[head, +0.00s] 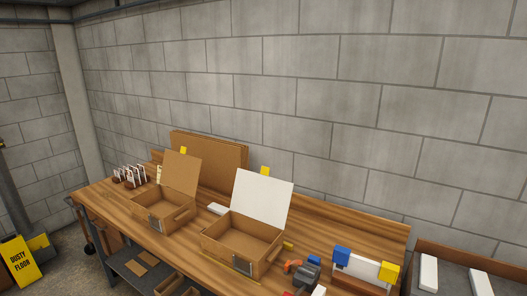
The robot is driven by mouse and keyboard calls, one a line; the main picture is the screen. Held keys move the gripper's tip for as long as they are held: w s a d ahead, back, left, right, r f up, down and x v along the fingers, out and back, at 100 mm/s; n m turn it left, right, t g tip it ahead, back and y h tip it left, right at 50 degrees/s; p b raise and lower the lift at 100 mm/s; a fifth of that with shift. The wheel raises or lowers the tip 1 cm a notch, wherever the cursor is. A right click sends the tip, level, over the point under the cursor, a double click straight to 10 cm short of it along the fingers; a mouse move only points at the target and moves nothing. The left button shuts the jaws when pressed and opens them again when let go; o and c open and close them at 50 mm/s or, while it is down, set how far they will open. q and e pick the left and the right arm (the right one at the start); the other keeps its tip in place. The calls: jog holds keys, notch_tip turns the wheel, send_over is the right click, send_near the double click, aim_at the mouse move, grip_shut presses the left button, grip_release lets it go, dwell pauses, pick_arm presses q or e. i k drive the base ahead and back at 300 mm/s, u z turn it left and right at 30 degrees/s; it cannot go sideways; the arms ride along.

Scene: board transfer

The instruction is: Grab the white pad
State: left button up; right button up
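Several white pieces show, and I cannot tell which one is the white pad. A white panel (262,203) stands tilted at the back of the right open cardboard box (226,250). A small white block (217,208) lies behind that box. A white board (361,267) stands at the right of the workbench between a blue block (342,256) and a yellow block (389,272). Two white slabs, a left one (428,272) and a right one (480,283), lie in the area at the far right. Neither of my grippers is in view.
The wooden workbench (110,198) runs along a block wall. It holds another open cardboard box (158,212), brown boards (215,157), a small rack (130,175) and orange and grey tools (308,271). A yellow floor sign (19,262) stands at left.

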aim_at(216, 209)
jog(key=u, duration=0.25)
jog(key=k, duration=1)
jog(key=u, duration=1.85)
jog(key=i, duration=1.85)
jog(key=z, duration=1.2)
jog(key=i, duration=0.95)
jog(key=z, duration=0.85)
